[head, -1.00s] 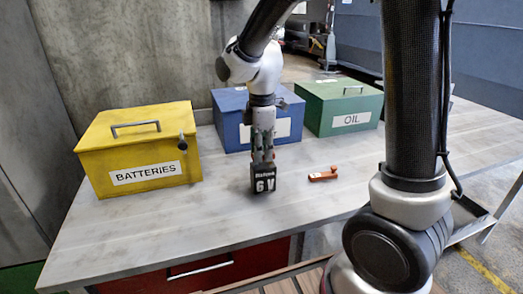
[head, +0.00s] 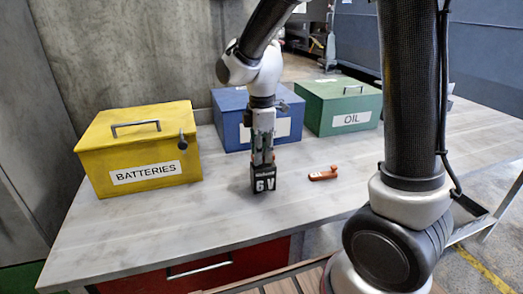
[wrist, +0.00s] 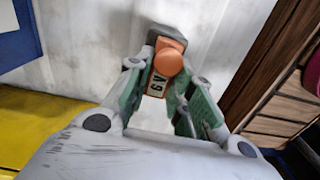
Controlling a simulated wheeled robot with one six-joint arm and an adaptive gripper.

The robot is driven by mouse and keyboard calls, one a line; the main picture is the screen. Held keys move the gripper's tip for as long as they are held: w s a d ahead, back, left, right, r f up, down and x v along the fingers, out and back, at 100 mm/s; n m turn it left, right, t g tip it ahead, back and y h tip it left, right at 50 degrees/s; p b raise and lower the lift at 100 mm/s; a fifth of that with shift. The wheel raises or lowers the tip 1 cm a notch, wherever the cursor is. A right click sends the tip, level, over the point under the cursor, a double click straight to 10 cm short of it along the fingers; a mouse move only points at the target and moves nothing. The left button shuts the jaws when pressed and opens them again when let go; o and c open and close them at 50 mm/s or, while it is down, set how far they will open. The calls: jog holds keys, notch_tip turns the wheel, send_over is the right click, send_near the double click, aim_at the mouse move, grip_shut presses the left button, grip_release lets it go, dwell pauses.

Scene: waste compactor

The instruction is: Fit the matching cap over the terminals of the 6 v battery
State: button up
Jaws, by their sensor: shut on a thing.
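The 6 V battery (head: 264,183) is a small black block with a white label, upright on the table below my gripper. My gripper (head: 262,158) points down at the battery's top, its fingers shut on an orange cap. In the wrist view the cap (wrist: 168,62) shows as a rounded orange piece between the fingertips, over the battery (wrist: 157,84). I cannot tell whether the cap is seated or just above the terminals, which are hidden. A second orange cap-like piece (head: 322,174), longer with a raised knob, lies on the table to the right.
A yellow BATTERIES box (head: 150,155) stands at left, a blue box (head: 232,130) behind my gripper, and a green OIL box (head: 345,105) at back right. A red drawer front (head: 225,265) is below the table edge.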

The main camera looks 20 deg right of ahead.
jog(key=shift+f, duration=0.6)
dwell(1.1)
jog(key=o, duration=0.9)
jog(key=shift+o, duration=0.2)
jog(key=o, duration=0.5)
jog(key=shift+c, duration=0.2)
jog(key=shift+r, duration=0.1)
jog(key=shift+r, duration=3.4)
